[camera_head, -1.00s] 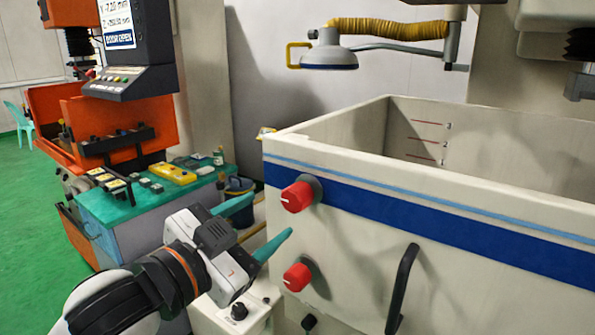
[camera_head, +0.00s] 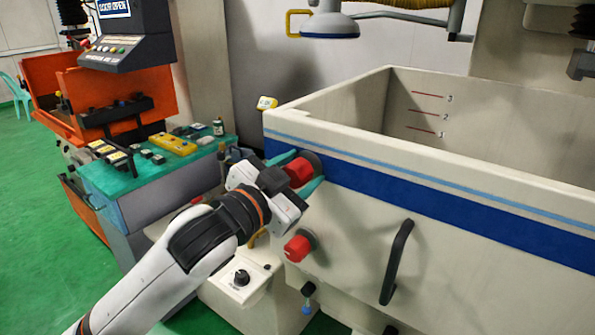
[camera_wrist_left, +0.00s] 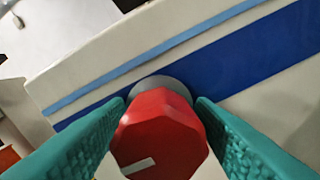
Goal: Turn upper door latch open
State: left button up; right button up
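The upper door latch (camera_head: 299,173) is a red knob on a grey round base, on the blue stripe near the left end of the tank front. My left gripper (camera_head: 301,171) has its teal fingers on either side of this knob, open around it. In the left wrist view the red knob (camera_wrist_left: 160,135) sits between the two fingers (camera_wrist_left: 160,125), with a white mark on its face toward the lower left. I cannot tell whether either finger touches it. My right gripper is not in view.
A second red knob (camera_head: 298,247) is below the upper one. A black handle (camera_head: 397,262) stands out from the tank front (camera_head: 450,260) to the right. A teal-topped bench (camera_head: 130,180) with small parts stands at the left. A lamp (camera_head: 330,27) hangs above.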

pick_arm(q)
jog(key=c, duration=0.4)
jog(key=shift+c, duration=0.2)
jog(key=shift+r+m+p, duration=0.1)
jog(key=shift+m+p, duration=0.55)
jog(key=shift+m, duration=0.25)
jog(key=m+p, duration=0.3)
jog(key=m, duration=0.3)
jog(key=m+p, duration=0.3)
jog(key=m, duration=0.2)
jog(key=shift+m, duration=0.4)
jog(key=shift+f+m+p, duration=0.2)
jog(key=shift+m+p, duration=0.75)
jog(key=shift+m, duration=1.25)
